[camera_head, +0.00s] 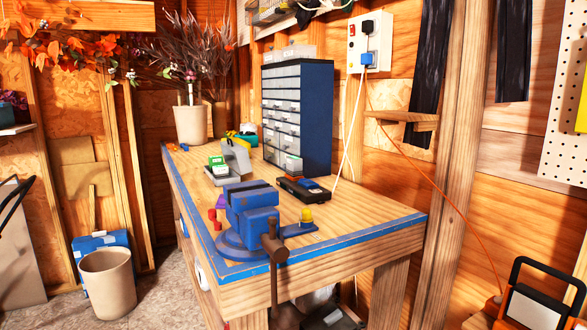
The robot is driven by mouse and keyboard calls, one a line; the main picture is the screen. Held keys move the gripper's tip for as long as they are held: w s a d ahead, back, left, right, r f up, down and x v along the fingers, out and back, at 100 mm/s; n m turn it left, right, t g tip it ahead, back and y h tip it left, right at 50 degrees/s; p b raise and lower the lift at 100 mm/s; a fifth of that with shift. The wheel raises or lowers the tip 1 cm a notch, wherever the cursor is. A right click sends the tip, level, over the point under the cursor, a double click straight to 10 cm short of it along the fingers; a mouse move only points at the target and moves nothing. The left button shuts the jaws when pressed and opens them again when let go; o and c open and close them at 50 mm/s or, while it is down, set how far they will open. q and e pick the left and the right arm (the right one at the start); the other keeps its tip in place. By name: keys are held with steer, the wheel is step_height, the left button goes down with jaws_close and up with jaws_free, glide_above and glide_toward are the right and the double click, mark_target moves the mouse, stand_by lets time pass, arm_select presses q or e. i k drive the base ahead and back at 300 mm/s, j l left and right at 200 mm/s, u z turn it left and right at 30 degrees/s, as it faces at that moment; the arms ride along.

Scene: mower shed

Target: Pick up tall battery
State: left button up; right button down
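A black charger (316,195) lies on the wooden workbench (375,218), with a white cable running up to the wall socket. A small upright block (293,166), white with green and red, stands at the charger's far end and looks like a battery. Another green and white block (217,168) sits in or beside an open grey case (238,160) further left. I cannot tell for sure which one is the tall battery. Neither of my grippers is in view.
A blue vise (250,215) is at the bench's front corner, with red and yellow small items near it. A blue drawer cabinet (318,110) and a plant pot (189,126) stand at the back. A beige bin (107,283) is on the floor left.

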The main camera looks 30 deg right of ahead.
mark_target(295, 164)
steer(key=i+j+z, duration=0.15)
steer(key=z, duration=0.55)
steer(key=i+j+z, duration=0.3)
steer(key=j, duration=0.25)
steer(key=i+j+z, duration=0.15)
steer(key=j, duration=0.15)
steer(key=i+j, duration=0.15)
steer(key=j, duration=0.3)
steer(key=i+j+z, duration=0.1)
steer(key=j, duration=0.3)
steer(key=i+j, duration=0.2)
steer(key=j, duration=0.25)
steer(key=i+j+z, duration=0.15)
steer(key=j, duration=0.3)
steer(key=i+j, duration=0.1)
steer(key=j, duration=0.35)
steer(key=i+j+z, duration=0.1)
steer(key=j, duration=0.35)
